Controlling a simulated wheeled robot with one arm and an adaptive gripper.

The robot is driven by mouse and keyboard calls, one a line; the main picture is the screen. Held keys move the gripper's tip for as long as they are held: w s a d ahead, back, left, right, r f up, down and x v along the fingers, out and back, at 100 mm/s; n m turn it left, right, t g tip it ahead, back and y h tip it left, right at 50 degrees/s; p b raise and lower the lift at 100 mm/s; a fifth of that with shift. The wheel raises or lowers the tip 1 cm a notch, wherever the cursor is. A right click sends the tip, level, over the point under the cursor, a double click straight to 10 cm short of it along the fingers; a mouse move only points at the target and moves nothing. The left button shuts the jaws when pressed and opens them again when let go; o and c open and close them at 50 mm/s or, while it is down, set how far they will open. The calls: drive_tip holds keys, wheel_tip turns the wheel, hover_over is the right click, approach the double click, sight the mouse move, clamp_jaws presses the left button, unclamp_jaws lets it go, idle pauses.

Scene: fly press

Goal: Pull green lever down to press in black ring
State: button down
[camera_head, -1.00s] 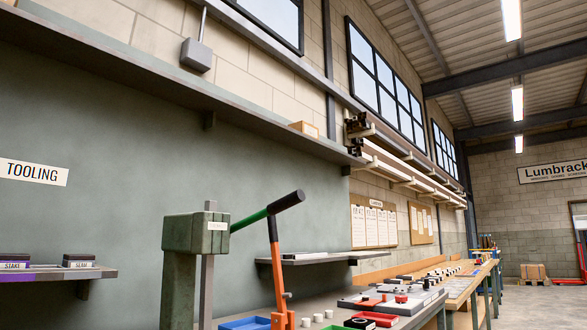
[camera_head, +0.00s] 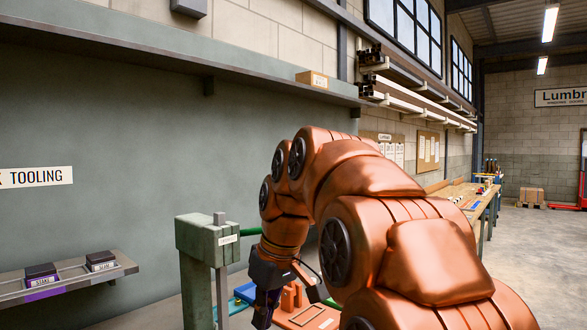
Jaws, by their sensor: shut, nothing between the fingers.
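The grey-green press (camera_head: 200,237) stands left of centre, with a pale upright bar on its front. A short piece of the green lever (camera_head: 249,232) shows at the right of the press head; my copper arm hides the rest, including its far end. My gripper (camera_head: 263,312) hangs below the wrist, just right of the press column and below the visible lever piece. It is shut and empty, apart from that lever piece in the picture. I cannot make out the black ring.
Low orange parts (camera_head: 312,318) and a blue tray (camera_head: 245,292) lie close to my gripper. A small shelf (camera_head: 70,278) with black blocks juts from the wall at the left.

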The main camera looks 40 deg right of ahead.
drive_tip(key=w+d+r+n+t+h+p, duration=0.1)
drive_tip(key=d+r+p, duration=0.3)
drive_tip(key=r, duration=0.6)
drive_tip(key=d+r+t+p, duration=0.15)
drive_tip(key=r+p, duration=0.35)
drive_tip(key=r, duration=0.5)
drive_tip(key=w+d+r+n+t+h+p, duration=0.1)
drive_tip(key=d+r+p, duration=0.35)
drive_tip(key=r, duration=0.45)
drive_tip(key=shift+w+d+f+p, duration=0.1)
drive_tip(key=shift+w+f+p, duration=0.45)
drive_tip(key=shift+f, duration=1.45)
drive_tip(key=shift+w+d+f+p, duration=0.1)
drive_tip(key=shift+w+f+p, duration=0.4)
drive_tip(key=shift+f, duration=1.5)
drive_tip(key=shift+w+d+f+p, duration=0.1)
drive_tip(key=shift+w+f+p, duration=0.45)
drive_tip(key=shift+f, duration=1.45)
drive_tip(key=shift+w, duration=0.15)
